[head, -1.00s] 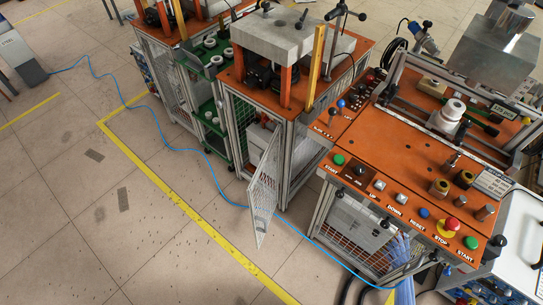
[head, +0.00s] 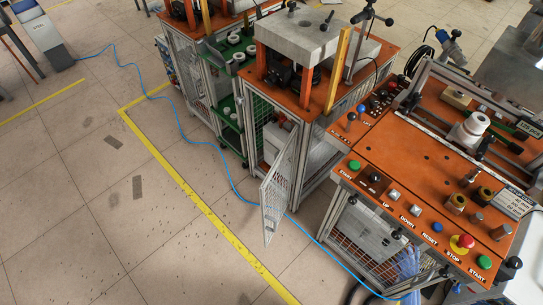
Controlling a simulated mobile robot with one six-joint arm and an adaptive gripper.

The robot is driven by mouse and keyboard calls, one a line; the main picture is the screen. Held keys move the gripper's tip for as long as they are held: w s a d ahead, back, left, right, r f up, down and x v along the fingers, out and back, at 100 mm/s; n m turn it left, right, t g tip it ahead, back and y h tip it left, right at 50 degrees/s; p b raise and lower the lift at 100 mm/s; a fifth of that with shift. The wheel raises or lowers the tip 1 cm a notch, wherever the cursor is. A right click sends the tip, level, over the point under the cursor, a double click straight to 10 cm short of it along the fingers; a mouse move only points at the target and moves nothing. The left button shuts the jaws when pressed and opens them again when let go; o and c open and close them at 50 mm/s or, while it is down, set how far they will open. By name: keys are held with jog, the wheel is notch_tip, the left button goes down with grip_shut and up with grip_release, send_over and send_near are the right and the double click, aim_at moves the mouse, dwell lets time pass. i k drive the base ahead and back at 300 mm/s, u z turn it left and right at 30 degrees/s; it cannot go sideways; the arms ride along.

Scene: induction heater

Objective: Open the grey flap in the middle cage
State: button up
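The middle cage (head: 304,170) is a metal-framed cabinet with an orange top, standing between the left machine and the control desk. Its grey mesh flap (head: 276,196) stands swung out from the cage front, at an angle over the floor. The cage's front opening shows beside the flap, with a light grey box (head: 277,138) inside. My gripper is not in view.
A control desk (head: 430,190) with several buttons stands at the right. A left cage (head: 190,75) and green shelves (head: 229,110) stand beyond the middle cage. A blue cable (head: 190,140) and a yellow line (head: 180,180) cross the floor.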

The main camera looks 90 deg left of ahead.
aim_at(270, 148)
jog(key=u, duration=0.05)
jog(key=k, duration=2.35)
jog(key=u, duration=1.6)
jog(key=i, duration=0.55)
jog(key=u, duration=0.05)
